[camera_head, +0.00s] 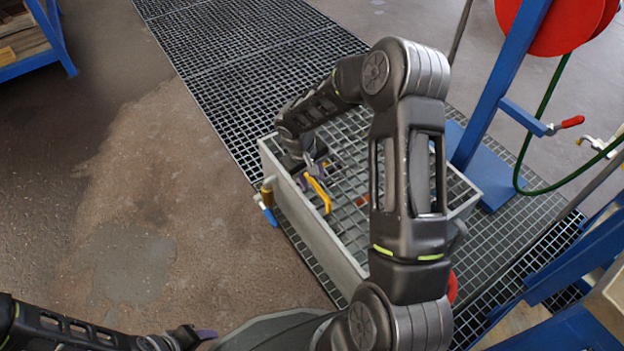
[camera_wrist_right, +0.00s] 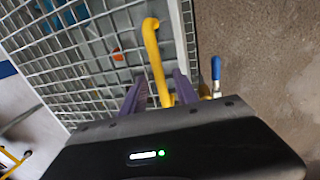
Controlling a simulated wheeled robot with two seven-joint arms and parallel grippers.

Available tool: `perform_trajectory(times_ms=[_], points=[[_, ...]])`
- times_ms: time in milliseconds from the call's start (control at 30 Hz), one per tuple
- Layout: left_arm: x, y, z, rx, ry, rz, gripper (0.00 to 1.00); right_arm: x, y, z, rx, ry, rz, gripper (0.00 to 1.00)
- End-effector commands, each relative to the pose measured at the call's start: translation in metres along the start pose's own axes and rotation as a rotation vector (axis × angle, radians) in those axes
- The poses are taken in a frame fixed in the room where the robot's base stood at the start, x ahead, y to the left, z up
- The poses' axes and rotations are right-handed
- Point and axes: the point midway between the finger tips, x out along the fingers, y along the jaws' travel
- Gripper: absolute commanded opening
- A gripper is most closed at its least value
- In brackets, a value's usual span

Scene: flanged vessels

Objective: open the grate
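A grey metal box (camera_head: 315,240) stands on the floor with a wire-mesh grate (camera_head: 346,150) lying flat across its top. A yellow bar handle (camera_head: 320,195) is on the grate near its left side. My right gripper (camera_head: 317,172) is down at this handle. In the right wrist view its two purple fingers (camera_wrist_right: 159,92) stand apart, one on each side of the yellow handle (camera_wrist_right: 152,50), with gaps visible. The mesh (camera_wrist_right: 75,55) lies beyond them. My left gripper (camera_head: 190,338) is low at the bottom left edge, away from the box; its opening is unclear.
A small valve with a blue lever (camera_head: 266,210) sticks out of the box's left side. A blue stand (camera_head: 500,85) with a red reel (camera_head: 545,25) and green hose (camera_head: 545,100) is at right. Floor grating (camera_head: 250,60) runs beneath. The brown floor (camera_head: 180,230) at left is clear.

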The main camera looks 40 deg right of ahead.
Motion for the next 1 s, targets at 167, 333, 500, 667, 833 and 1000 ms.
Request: perform_trajectory(times_ms=[167, 333, 500, 667, 833, 1000], points=[[-0.0004, 0.0002, -0.0001, 0.000, 0.000, 0.000, 0.52, -0.0005, 0.0002, 0.0000, 0.000, 0.000, 0.000, 0.36], [-0.0004, 0.0002, 0.0000, 0.000, 0.000, 0.000, 0.52, -0.0005, 0.0002, 0.0001, 0.000, 0.000, 0.000, 0.22], [-0.0004, 0.0001, 0.0000, 0.000, 0.000, 0.000, 0.52, -0.0005, 0.0002, 0.0001, 0.000, 0.000, 0.000, 0.08], [-0.0004, 0.0001, 0.0000, 0.000, 0.000, 0.000, 0.52, -0.0005, 0.0002, 0.0001, 0.000, -0.001, 0.000, 0.00], [-0.0004, 0.0001, 0.0000, 0.000, 0.000, 0.000, 0.52, -0.0005, 0.0002, 0.0002, 0.000, -0.001, 0.000, 0.00], [-0.0004, 0.0001, 0.0000, 0.000, 0.000, 0.000, 0.52, -0.0005, 0.0002, 0.0002, 0.000, -0.001, 0.000, 0.00]])
